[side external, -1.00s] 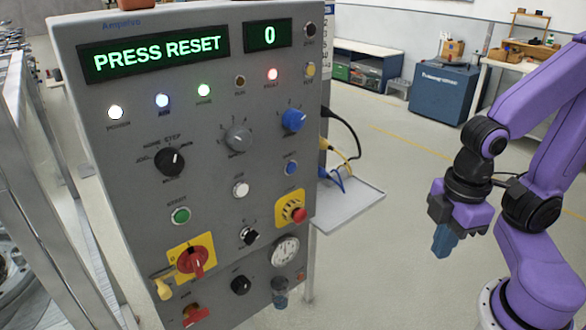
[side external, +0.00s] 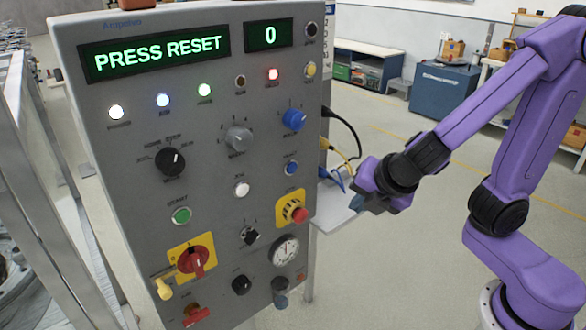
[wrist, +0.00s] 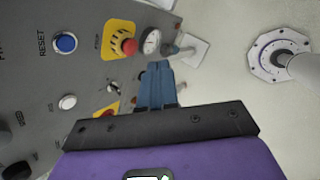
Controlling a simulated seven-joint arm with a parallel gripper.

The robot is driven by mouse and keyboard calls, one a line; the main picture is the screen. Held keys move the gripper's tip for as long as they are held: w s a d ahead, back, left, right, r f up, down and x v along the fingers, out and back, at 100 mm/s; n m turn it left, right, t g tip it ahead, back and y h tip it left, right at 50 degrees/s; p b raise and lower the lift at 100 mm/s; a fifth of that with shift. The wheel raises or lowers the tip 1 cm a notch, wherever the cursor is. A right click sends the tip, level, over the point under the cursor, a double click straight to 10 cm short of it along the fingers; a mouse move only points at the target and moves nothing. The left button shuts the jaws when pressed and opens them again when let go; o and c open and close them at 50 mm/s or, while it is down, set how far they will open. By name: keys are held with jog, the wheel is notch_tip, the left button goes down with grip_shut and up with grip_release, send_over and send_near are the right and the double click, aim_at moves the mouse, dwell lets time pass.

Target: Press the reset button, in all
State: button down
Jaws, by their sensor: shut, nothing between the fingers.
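The reset button (side external: 291,168) is a round blue button on the right side of the grey control panel (side external: 215,215). In the wrist view the blue button (wrist: 65,42) shows at upper left with the word RESET beside it. My gripper (side external: 356,204) is off the panel's right edge, apart from the button and lower than it in the side view. In the wrist view its blue fingers (wrist: 158,68) are together with nothing between them. The display (side external: 158,52) reads PRESS RESET and the small counter (side external: 269,35) reads 0.
A red emergency stop (side external: 298,214) on a yellow plate juts out below the reset button. A gauge (side external: 286,250) is under it. A white button (side external: 242,189) and a blue knob (side external: 294,119) are also near. Cables (side external: 345,150) and a shelf (side external: 335,215) are beside the panel.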

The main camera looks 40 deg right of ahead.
aim_at(292, 168)
jog(key=w+a+n+t, duration=0.1)
jog(key=n, duration=0.1)
jog(key=w+a+r+n+t, duration=0.1)
jog(key=w+a+n, duration=0.1)
jog(key=shift+w+a+r, duration=0.1)
jog(key=shift+r, duration=0.1)
jog(key=shift+w, duration=0.15)
jog(key=w, duration=0.8)
jog(key=shift+w, duration=0.3)
dwell(2.0)
jog(key=shift+w, duration=0.4)
jog(key=shift+w, duration=0.4)
dwell(0.6)
jog(key=shift+s, duration=0.85)
